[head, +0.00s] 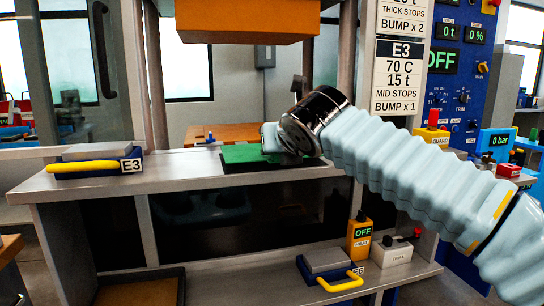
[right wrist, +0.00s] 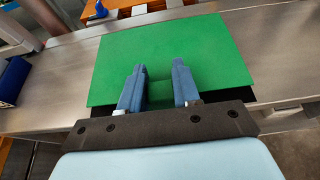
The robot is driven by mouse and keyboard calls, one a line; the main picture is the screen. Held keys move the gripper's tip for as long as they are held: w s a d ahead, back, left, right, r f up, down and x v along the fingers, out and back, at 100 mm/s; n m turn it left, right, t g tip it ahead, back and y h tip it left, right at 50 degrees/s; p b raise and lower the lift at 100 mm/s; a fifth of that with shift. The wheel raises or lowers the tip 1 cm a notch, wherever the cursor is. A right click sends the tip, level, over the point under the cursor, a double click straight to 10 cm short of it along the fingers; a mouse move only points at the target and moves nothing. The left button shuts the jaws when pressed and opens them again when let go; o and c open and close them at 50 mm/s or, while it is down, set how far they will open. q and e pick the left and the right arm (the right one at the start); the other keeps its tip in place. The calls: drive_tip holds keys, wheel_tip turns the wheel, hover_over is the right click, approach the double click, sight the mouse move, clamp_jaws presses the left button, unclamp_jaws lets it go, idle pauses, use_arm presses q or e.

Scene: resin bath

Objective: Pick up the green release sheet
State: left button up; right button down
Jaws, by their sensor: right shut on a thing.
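The green release sheet (head: 240,154) lies flat, or nearly so, over a black plate (head: 262,167) on the grey bench. In the right wrist view the sheet (right wrist: 205,45) fills the upper middle, with the black plate (right wrist: 265,105) showing past its near edge. My right gripper (right wrist: 159,72) is over the sheet's near part, its two blue fingers apart with a strip of green between them. It is shut on the sheet. In the head view my right arm's end hides the sheet's right part and most of the gripper. My left gripper is out of view.
A blue block with yellow handle marked E3 (head: 95,165) stands on the bench at left. An orange block (head: 245,20) hangs above the bench. Control panels stand at right.

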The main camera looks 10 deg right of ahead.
drive_tip(key=shift+r, duration=3.25)
drive_tip(key=shift+s, duration=0.1)
drive_tip(key=shift+s, duration=0.25)
drive_tip(key=s+b, duration=0.1)
drive_tip(key=s, duration=0.8)
drive_tip(key=shift+s+d+b, duration=0.2)
drive_tip(key=shift+b, duration=0.2)
